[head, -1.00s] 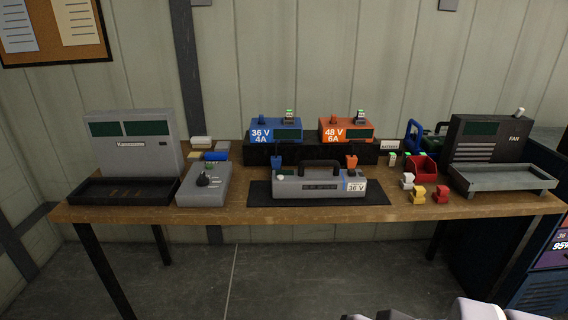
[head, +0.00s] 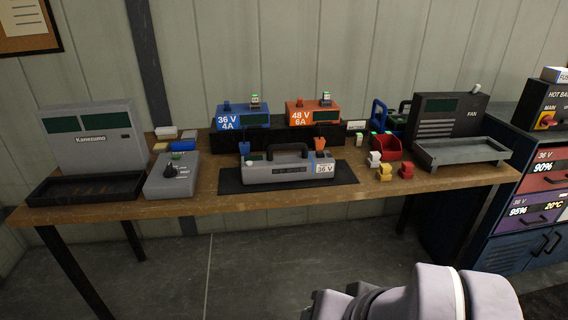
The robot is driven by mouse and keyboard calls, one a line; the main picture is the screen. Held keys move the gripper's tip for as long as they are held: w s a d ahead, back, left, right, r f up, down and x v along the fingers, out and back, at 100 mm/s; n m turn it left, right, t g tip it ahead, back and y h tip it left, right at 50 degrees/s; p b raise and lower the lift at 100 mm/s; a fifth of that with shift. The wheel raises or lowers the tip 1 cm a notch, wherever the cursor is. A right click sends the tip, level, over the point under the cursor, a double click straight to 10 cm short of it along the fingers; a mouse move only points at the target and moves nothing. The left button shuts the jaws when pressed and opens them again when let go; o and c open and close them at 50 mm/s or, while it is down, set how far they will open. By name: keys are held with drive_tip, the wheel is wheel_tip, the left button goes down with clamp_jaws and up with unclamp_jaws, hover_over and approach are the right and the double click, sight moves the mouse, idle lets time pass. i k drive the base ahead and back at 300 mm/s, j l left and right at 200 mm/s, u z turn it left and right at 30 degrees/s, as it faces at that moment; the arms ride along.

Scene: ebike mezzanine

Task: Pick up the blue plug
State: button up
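A small blue plug (head: 245,149) stands upright at the left end of the grey battery pack (head: 290,172) with a black handle. The pack lies on a black mat (head: 232,187) on the wooden bench. An orange plug (head: 319,145) stands at the pack's right end. Another small blue piece (head: 227,106) sits on top of the blue 36 V charger (head: 243,118). My light grey arm shows at the bottom right, in front of the bench and well apart from the plugs. My gripper's fingers are not in view.
An orange 48 V charger (head: 312,113) stands beside the blue one. A grey switch box (head: 172,176) is left of the mat. A red bin (head: 385,148) and several small coloured connectors are to its right. Open floor (head: 250,265) lies before the wooden bench (head: 450,184).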

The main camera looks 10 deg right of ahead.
sight(244, 148)
drive_tip(key=i+l+u, duration=0.15)
drive_tip(key=i+u, duration=0.25)
drive_tip(key=i, duration=0.2)
drive_tip(key=i+l+u, duration=0.35)
drive_tip(key=i, duration=0.2)
drive_tip(key=i+l+u, duration=0.4)
drive_tip(key=i, duration=0.1)
